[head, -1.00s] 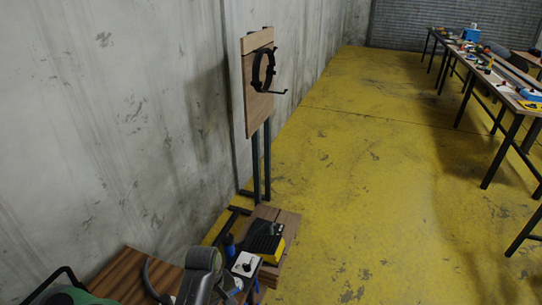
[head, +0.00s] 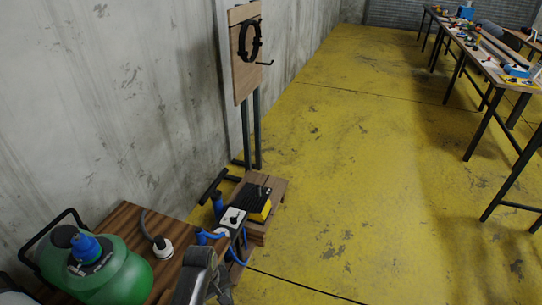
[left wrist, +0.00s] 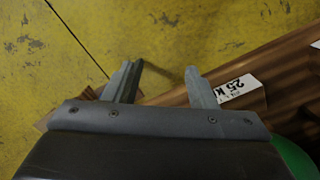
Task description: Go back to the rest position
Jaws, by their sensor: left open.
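My left gripper (left wrist: 163,82) is open in the left wrist view, its two grey fingers apart with nothing between them. Below it are the yellow floor and the edge of a brown wooden surface. In the head view, a grey part of my left arm (head: 200,272) rises at the bottom edge, beside the wooden table (head: 128,215); the fingertips cannot be made out clearly there. My right gripper is in neither view.
A green tank (head: 125,278) with a blue cap and a hose end (head: 161,247) are on the table. A small box with a dial (head: 233,217) and a yellow-black pedal (head: 258,203) stand beyond. A board stand (head: 245,60) is by the wall.

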